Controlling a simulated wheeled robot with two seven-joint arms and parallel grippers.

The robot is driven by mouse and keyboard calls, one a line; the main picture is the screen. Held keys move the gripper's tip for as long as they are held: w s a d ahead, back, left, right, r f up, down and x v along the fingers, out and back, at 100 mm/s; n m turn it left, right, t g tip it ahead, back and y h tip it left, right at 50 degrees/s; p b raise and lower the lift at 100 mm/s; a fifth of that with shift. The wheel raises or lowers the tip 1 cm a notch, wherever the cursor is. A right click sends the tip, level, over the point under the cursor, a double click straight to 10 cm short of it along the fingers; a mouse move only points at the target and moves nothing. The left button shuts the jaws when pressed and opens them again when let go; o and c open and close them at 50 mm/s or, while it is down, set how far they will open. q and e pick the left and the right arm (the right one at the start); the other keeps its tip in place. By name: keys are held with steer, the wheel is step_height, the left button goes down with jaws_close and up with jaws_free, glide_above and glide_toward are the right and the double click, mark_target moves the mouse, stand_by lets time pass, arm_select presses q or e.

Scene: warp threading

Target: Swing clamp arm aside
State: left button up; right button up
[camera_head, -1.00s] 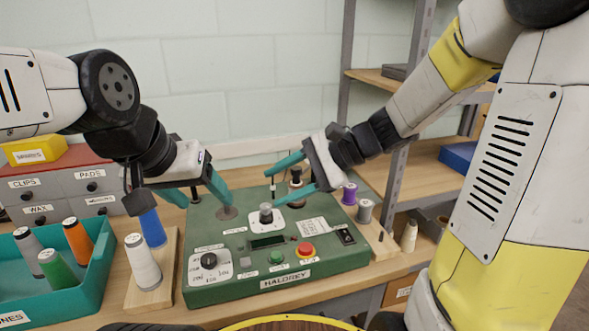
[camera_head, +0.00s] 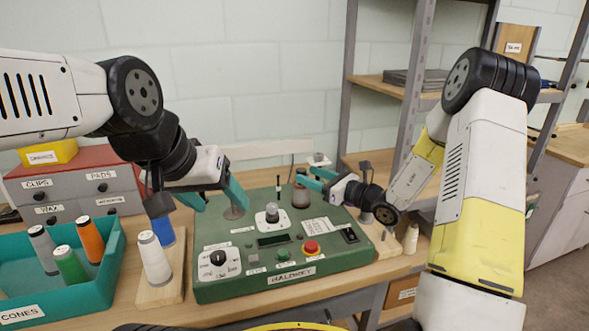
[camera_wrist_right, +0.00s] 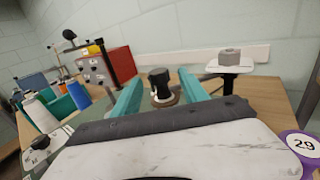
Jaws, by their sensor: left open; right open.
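The green machine (camera_head: 225,285) labelled HALDREY stands on the bench. A grey-brown post (camera_head: 301,196) rises at its back right. In the right wrist view, a black-topped knob on a round base (camera_wrist_right: 160,86) shows between my right gripper's fingers, apparently not gripped. A pale plate with a grey hex piece (camera_head: 318,160) stands behind my right gripper and also shows in the right wrist view (camera_wrist_right: 229,68). I cannot tell which part is the clamp arm. My right gripper (camera_head: 303,178) is open beside the post. My left gripper (camera_head: 220,209) is open over the machine's back left, near a round disc.
A teal tray (camera_head: 112,262) of cones stands at left, beside a wooden block (camera_head: 160,293) with white and blue cones. Grey drawers (camera_head: 80,190) are behind. A purple spool (camera_wrist_right: 300,143) is close to my right gripper. A shelf post (camera_head: 412,90) rises at right.

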steer(key=x, duration=0.6)
steer(key=shift+w+a, duration=0.2)
steer(key=shift+a, duration=0.1)
jaws_close()
stand_by(1.1)
